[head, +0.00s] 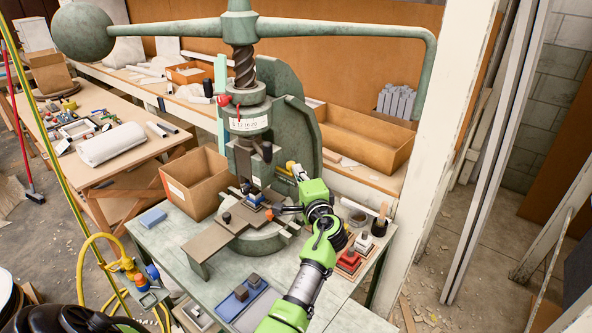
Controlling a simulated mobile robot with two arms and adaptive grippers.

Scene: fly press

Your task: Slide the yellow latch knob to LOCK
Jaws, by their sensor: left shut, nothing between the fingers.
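The yellow latch knob (290,166) appears as a small yellow piece at the right side of the green fly press (295,130), just above the bed. The LOCK marking is too small to read.
A cardboard box (196,183) stands left of the press. Red blocks (348,261) sit to the right on the press table. A blue tray (241,299) with dark blocks lies in front. The press's long handle (340,26) with its ball weight spans overhead.

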